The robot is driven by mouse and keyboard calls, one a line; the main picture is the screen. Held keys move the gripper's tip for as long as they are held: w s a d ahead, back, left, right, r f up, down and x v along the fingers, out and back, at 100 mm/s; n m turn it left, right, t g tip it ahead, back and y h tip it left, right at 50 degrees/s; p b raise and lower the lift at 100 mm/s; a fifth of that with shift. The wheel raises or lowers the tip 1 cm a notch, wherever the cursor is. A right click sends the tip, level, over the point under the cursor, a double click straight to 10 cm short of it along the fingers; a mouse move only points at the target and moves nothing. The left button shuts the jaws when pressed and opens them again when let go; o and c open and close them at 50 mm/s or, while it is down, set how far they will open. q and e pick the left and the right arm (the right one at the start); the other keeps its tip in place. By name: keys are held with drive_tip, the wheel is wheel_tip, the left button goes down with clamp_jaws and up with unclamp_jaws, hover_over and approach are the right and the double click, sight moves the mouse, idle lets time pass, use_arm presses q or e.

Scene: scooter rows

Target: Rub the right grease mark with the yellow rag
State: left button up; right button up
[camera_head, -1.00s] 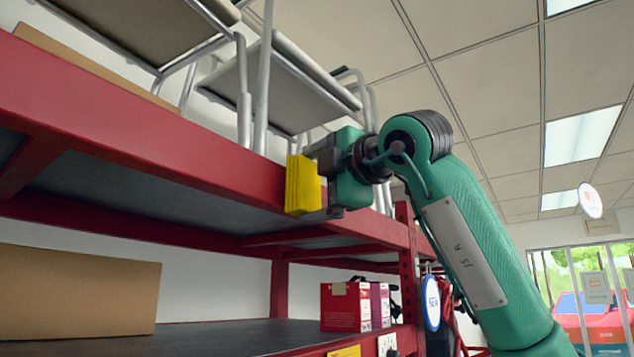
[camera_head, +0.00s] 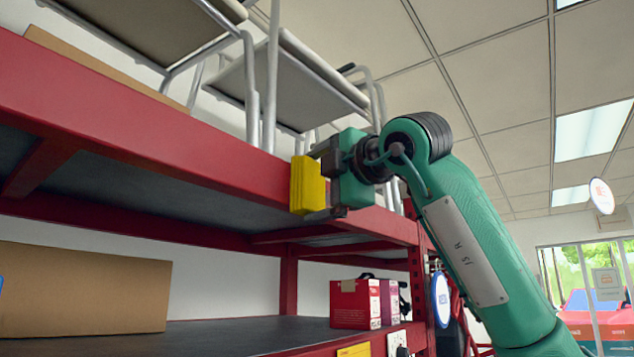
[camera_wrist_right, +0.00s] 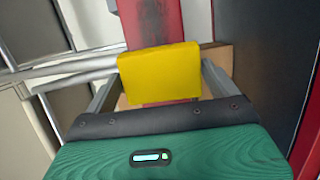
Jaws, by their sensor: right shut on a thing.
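My right gripper (camera_head: 322,182) is shut on the yellow rag (camera_head: 306,185), a flat, block-like pad. It holds the rag at the front of the red upper shelf beam (camera_head: 150,120); I cannot tell whether the rag touches the beam. In the right wrist view the rag (camera_wrist_right: 160,72) sits between the two fingers, with a red beam (camera_wrist_right: 152,22) behind it. My left gripper is not in view.
Metal-framed chairs (camera_head: 290,85) stand on the upper shelf. A cardboard box (camera_head: 80,290) and a red box (camera_head: 354,304) stand on the lower shelf (camera_head: 230,335). A round blue-and-white sign (camera_head: 441,299) hangs by the rack's upright, near my right arm. The space above my arm is clear.

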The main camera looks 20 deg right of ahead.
sight(326, 190)
drive_tip(key=shift+w+d+p, duration=0.85)
drive_tip(key=shift+w+d, duration=2.75)
drive_tip(key=shift+d, duration=0.9)
drive_tip(key=shift+s+a+b, duration=0.75)
drive_tip(key=shift+s+a, duration=0.1)
drive_tip(key=shift+a, duration=0.25)
drive_tip(key=shift+s+a+b, duration=0.7)
drive_tip(key=shift+s+a, duration=0.2)
drive_tip(key=shift+a, duration=0.2)
drive_tip(key=shift+s+a+b, duration=0.75)
drive_tip(key=shift+s+a, duration=0.1)
drive_tip(key=shift+a, duration=0.25)
drive_tip(key=shift+s+a+f+b, duration=0.15)
drive_tip(key=shift+s+a+b, duration=0.4)
drive_tip(key=shift+a, duration=0.15)
drive_tip(key=shift+s+a+b, duration=0.3)
drive_tip(key=shift+s+a, duration=0.4)
drive_tip(key=shift+a, duration=0.15)
